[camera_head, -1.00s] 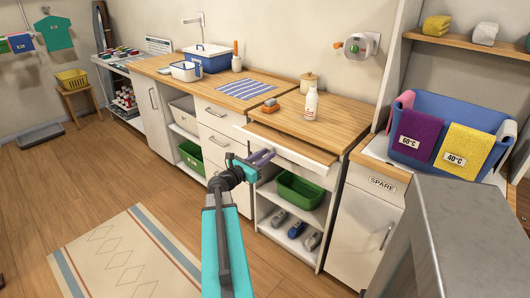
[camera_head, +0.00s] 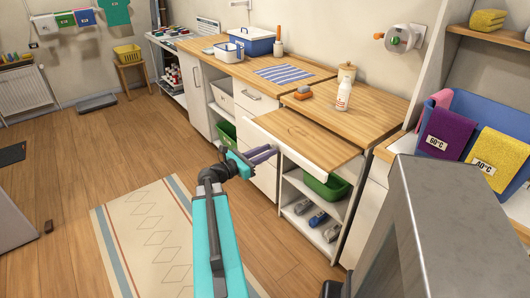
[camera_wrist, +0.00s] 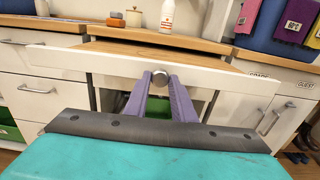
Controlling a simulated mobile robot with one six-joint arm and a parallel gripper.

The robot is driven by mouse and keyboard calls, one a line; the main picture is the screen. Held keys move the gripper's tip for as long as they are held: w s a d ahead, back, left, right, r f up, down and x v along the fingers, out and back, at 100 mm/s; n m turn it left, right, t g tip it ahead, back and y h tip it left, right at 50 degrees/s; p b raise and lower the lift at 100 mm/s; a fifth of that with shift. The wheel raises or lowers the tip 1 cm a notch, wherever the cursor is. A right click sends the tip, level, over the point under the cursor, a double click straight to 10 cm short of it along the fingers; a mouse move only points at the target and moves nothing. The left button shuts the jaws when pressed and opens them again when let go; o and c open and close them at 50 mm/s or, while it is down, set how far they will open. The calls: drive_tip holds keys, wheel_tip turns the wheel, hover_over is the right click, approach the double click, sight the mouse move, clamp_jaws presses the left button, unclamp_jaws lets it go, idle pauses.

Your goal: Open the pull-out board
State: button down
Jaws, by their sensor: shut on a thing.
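The pull-out board (camera_head: 306,139) is a wooden panel with a white front edge, sticking well out from under the counter. In the wrist view its white front (camera_wrist: 110,62) spans the picture, with a round metal knob (camera_wrist: 160,77) at the middle. My gripper (camera_head: 270,152) is at the board's front edge. In the wrist view the purple fingers of my gripper (camera_wrist: 160,84) are shut on the knob. The knob is hidden behind the fingers in the head view.
Open shelves with a green bin (camera_head: 326,186) are below. A rug (camera_head: 150,235) lies on open floor to the left.

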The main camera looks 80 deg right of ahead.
drive_tip(key=shift+w+a, duration=0.15)
drive_tip(key=c, duration=1.5)
unclamp_jaws()
drive_tip(key=b+v, duration=0.1)
drive_tip(key=v, duration=1.2)
drive_tip(key=shift+w+a, duration=0.2)
drive_tip(key=shift+a, duration=0.05)
